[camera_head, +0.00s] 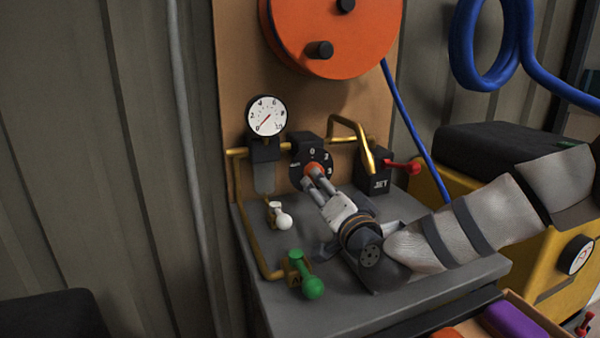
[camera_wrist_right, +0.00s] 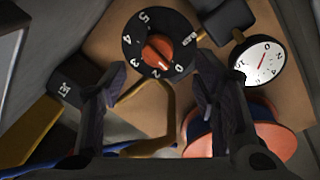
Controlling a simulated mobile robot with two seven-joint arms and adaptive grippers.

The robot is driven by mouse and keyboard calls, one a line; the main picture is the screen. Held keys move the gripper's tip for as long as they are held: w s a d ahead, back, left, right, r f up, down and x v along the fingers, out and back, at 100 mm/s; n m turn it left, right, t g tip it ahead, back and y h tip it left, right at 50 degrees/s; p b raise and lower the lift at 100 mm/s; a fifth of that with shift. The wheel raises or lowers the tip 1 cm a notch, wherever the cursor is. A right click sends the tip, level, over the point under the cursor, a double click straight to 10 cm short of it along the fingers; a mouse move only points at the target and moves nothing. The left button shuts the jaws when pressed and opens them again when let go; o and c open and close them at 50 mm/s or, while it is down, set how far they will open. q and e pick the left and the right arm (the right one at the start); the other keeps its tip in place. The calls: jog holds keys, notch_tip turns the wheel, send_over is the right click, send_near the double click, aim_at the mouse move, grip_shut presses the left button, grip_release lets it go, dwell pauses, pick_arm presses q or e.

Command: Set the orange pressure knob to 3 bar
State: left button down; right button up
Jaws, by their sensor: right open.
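The orange pressure knob (camera_head: 314,169) sits on a black numbered dial (camera_head: 299,174) at the front of the panel. In the right wrist view the knob (camera_wrist_right: 159,50) is in the upper middle, with numbers around its dial (camera_wrist_right: 133,54). I cannot tell surely which number it points at. My right gripper (camera_head: 318,179) is at the knob, its fingertips partly hiding it in the head view. In the right wrist view the gripper (camera_wrist_right: 160,68) is open, one finger to each side of the knob; contact is unclear. My left gripper is not in view.
A white gauge (camera_head: 267,115) above left has its red needle near 0. A white-handled valve (camera_head: 283,221), a green-handled valve (camera_head: 313,288), a red lever (camera_head: 403,167) on the JET box (camera_head: 380,184), and a bent brass pipe (camera_head: 352,128) stand close around my right gripper.

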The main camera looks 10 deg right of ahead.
aim_at(309, 166)
jog(key=w, duration=0.6)
jog(key=shift+w+b, duration=0.4)
jog(key=shift+b, duration=0.05)
jog(key=c, duration=1.2)
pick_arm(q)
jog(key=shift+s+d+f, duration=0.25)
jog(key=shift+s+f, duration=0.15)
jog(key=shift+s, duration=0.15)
pick_arm(e)
jog(key=shift+o, duration=0.2)
jog(key=shift+m, duration=0.4)
pick_arm(q)
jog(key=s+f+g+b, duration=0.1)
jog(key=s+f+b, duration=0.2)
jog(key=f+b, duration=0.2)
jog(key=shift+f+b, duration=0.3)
jog(key=shift+b, duration=0.35)
pick_arm(e)
jog(key=shift+d+r+m+g+y, duration=0.1)
jog(key=shift+m+g+y, duration=0.2)
jog(key=shift+m, duration=2.65)
jog(key=shift+r+m+g+y, duration=0.1)
jog(key=shift+m+g+y, duration=0.2)
jog(key=shift+m, duration=2.7)
jog(key=shift+d+r+m+g+y, duration=0.1)
jog(key=shift+m+g+y, duration=0.15)
jog(key=shift+m, duration=2.7)
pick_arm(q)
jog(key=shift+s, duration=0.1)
